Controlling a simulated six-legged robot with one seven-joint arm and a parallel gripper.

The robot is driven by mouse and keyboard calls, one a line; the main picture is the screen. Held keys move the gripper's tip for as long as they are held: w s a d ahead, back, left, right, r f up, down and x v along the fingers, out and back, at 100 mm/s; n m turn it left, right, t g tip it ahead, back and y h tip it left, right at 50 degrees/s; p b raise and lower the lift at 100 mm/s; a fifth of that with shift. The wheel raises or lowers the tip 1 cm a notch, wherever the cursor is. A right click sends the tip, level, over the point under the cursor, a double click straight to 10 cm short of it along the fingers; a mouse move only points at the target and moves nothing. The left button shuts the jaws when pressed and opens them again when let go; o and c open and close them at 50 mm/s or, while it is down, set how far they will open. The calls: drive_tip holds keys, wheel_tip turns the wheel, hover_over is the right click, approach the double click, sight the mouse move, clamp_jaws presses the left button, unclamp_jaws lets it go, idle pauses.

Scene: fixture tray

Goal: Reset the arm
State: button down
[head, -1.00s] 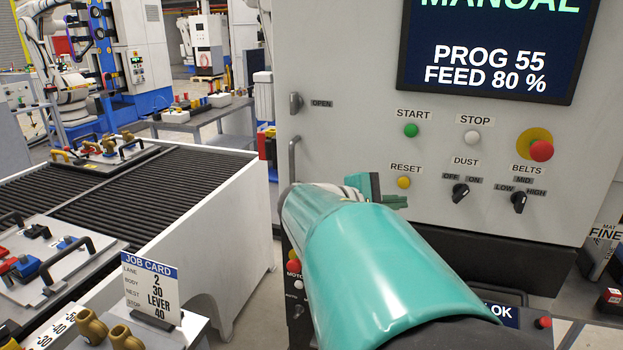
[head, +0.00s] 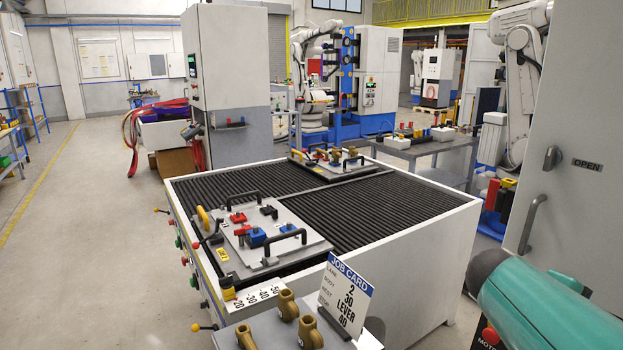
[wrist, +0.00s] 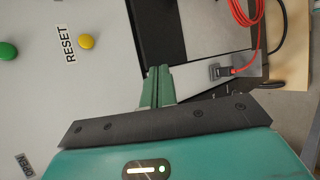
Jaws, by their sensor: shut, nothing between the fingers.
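My gripper (wrist: 157,85) shows in the wrist view with its two green fingers together and nothing between them. It is near the grey machine panel (wrist: 75,100). The yellow button (wrist: 87,41) labelled RESET is up and to the left of the fingertips in that view, apart from them. A green button (wrist: 8,51) is at the left edge. In the head view only part of my teal arm (head: 550,310) shows at the lower right; my gripper is outside that view.
The roller table (head: 400,215) carries a near fixture tray (head: 290,247) and a far one (head: 335,175). A job card (head: 345,295) stands in front beside brass parts (head: 287,305). The floor at left (head: 85,235) is clear. A red cable (wrist: 240,20) shows in the wrist view.

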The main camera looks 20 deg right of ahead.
drive_tip(key=w+a+f+t+y, duration=0.2)
drive_tip(key=w+a+t+y, duration=0.1)
drive_tip(key=a, duration=0.9)
drive_tip(key=w+a+f+t+y, duration=0.2)
drive_tip(key=w+a+t+y, duration=0.1)
drive_tip(key=a, duration=0.9)
drive_tip(key=w+a+f+t+y, duration=0.2)
drive_tip(key=w+a+t+y, duration=0.1)
drive_tip(key=a, duration=0.9)
drive_tip(key=shift+w+a+f+y, duration=0.25)
drive_tip(key=shift+w+a+y, duration=0.15)
drive_tip(key=shift+w+y, duration=0.5)
drive_tip(key=shift+d, duration=0.25)
